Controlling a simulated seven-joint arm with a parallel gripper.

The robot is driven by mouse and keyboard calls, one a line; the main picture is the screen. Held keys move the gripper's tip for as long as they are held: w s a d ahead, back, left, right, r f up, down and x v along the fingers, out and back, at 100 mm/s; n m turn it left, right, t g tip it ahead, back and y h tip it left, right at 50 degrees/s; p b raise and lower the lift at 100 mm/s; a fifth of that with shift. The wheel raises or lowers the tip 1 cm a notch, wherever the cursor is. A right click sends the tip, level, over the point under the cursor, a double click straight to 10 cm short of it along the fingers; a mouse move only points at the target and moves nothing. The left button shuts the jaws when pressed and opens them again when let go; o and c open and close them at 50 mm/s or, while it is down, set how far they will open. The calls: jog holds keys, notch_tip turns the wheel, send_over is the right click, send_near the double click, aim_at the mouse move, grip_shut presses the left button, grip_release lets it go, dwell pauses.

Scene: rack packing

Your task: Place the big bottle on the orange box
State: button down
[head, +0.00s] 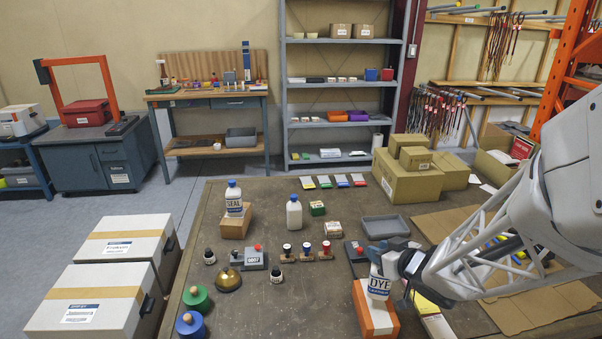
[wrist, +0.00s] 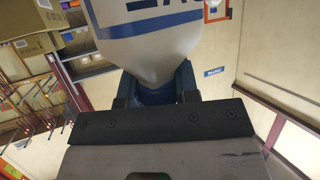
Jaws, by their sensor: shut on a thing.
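A white bottle labelled DYE (head: 379,285) is held upright in my gripper (head: 385,256), which is shut on its upper part. The bottle is at the far end of the orange box (head: 376,321), which has a white band along its top. Its base looks at or just above the box top; I cannot tell whether they touch. In the wrist view the white bottle (wrist: 160,45) fills the space between the fingers and hides what is beyond. A bottle labelled SEAL (head: 234,199) stands on a cardboard box, and another white bottle (head: 294,212) stands on the table.
Stamps (head: 307,250) and a brass bell (head: 228,280) are left of the orange box. A grey tray (head: 385,228) is behind my gripper. Cardboard boxes (head: 408,182) stand at the back right. Green and blue round objects (head: 196,297) sit at the front left.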

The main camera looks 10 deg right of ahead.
jog(key=shift+f, duration=1.9)
jog(key=c, duration=0.9)
grip_release()
jog(key=shift+o, duration=0.2)
jog(key=shift+s+d+r, duration=0.15)
jog(key=shift+s+r, duration=0.15)
jog(key=v, duration=1.1)
jog(key=shift+s+r, duration=0.15)
